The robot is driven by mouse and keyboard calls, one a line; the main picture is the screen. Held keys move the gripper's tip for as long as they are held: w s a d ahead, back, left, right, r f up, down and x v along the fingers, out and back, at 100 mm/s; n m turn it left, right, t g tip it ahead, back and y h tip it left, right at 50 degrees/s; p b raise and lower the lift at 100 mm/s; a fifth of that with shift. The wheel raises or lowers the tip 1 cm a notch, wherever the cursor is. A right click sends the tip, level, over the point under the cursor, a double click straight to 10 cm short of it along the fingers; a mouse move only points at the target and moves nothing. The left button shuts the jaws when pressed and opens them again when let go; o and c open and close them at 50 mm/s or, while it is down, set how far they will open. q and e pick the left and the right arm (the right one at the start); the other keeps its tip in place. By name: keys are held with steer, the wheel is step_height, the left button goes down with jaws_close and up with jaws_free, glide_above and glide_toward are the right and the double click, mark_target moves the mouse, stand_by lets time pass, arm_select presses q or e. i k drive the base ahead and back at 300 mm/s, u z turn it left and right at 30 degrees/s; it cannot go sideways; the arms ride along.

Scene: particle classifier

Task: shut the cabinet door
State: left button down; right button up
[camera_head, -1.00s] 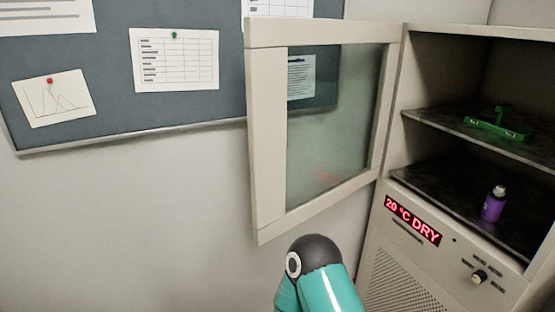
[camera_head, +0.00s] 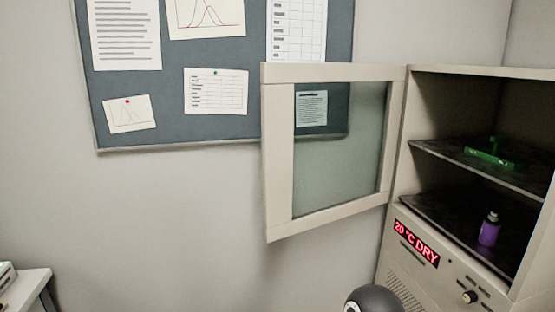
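The cabinet (camera_head: 398,222) stands at the right, with its front open and two dark shelves showing. Its door (camera_head: 278,165), a beige frame around a glass pane (camera_head: 340,145), stands wide open to the left, hinged at the cabinet's left edge. A green object (camera_head: 488,157) lies on the upper shelf. A purple bottle (camera_head: 489,232) stands upright on the lower shelf. A dark rounded part of my arm shows at the bottom edge, below the door and apart from it in the picture. Neither gripper is in view.
A red display (camera_head: 416,244) reading "20 °C DRY" and a knob (camera_head: 469,297) are on the cabinet front. A pinboard with papers (camera_head: 170,142) hangs on the wall behind the door. A white table corner (camera_head: 25,288) shows at the lower left. Bare wall lies between.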

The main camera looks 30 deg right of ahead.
mark_target(278, 79)
steer(key=z, duration=0.45)
steer(key=i, duration=0.9)
steer(key=z, duration=0.8)
steer(key=i, duration=0.35)
steer(key=z, duration=0.1)
steer(key=k, duration=0.85)
steer(key=z, duration=0.15)
steer(key=i, duration=0.65)
steer(key=z, duration=0.05)
